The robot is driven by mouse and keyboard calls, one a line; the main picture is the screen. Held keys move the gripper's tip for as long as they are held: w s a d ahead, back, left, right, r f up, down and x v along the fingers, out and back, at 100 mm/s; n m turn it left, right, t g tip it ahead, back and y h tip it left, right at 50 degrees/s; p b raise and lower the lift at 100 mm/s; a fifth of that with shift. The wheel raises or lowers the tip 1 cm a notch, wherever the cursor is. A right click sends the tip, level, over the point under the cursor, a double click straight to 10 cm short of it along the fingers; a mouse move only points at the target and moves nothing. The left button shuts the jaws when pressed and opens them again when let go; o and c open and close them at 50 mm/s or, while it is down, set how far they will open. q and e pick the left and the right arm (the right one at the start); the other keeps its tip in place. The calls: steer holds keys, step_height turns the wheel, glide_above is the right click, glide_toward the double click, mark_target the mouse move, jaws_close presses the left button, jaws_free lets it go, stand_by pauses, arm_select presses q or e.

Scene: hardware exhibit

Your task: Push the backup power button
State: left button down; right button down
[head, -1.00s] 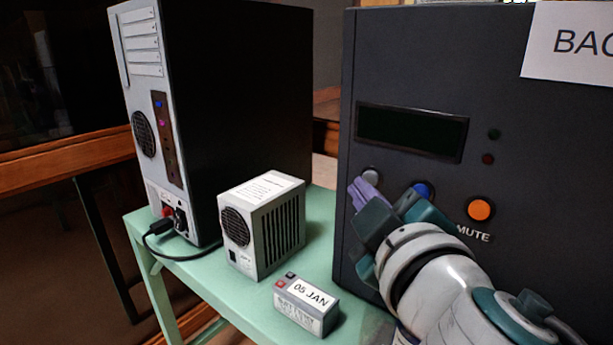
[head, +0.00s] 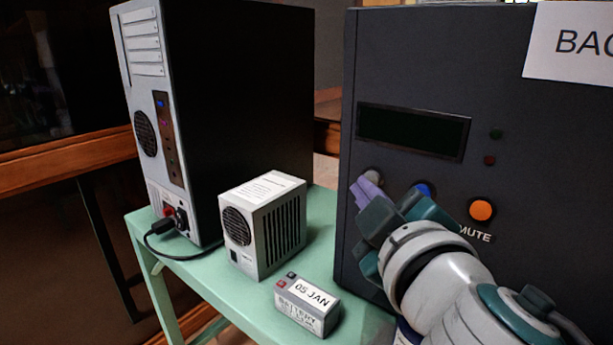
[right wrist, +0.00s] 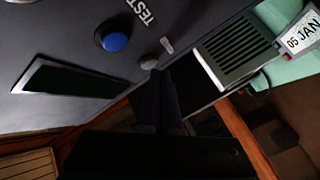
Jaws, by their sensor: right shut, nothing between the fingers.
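The dark backup power unit (head: 405,60) fills the right of the head view, with a sign reading "BAC" at its top corner. A grey button (head: 373,176) sits at the left of its button row. A blue button (head: 424,189) and an orange button (head: 481,210) marked MUTE lie to its right. In the right wrist view the blue button (right wrist: 115,42), by a TEST label, and the grey button (right wrist: 149,62) both show. My right gripper (head: 366,191) is shut and empty, its fingertips at the grey button, partly covering it. I cannot tell whether they touch. My left gripper is not in view.
A green table (head: 325,214) holds a computer tower (head: 240,110), a small vented grey box (head: 272,225) and a battery (head: 306,304) labelled 05 JAN. A black cable (head: 165,226) plugs into the tower. A dark display (head: 412,130) is above the buttons.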

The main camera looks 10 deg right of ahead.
steer(key=shift+w+d, duration=0.15)
steer(key=shift+d, duration=0.05)
stand_by(0.5)
steer(key=shift+s+a, duration=0.3)
steer(key=shift+a, duration=0.05)
steer(key=s+a+b, duration=0.1)
steer(key=s+a, duration=0.1)
steer(key=s+a+b, duration=0.1)
steer(key=a, duration=0.1)
steer(key=shift+s+a, duration=0.35)
stand_by(0.4)
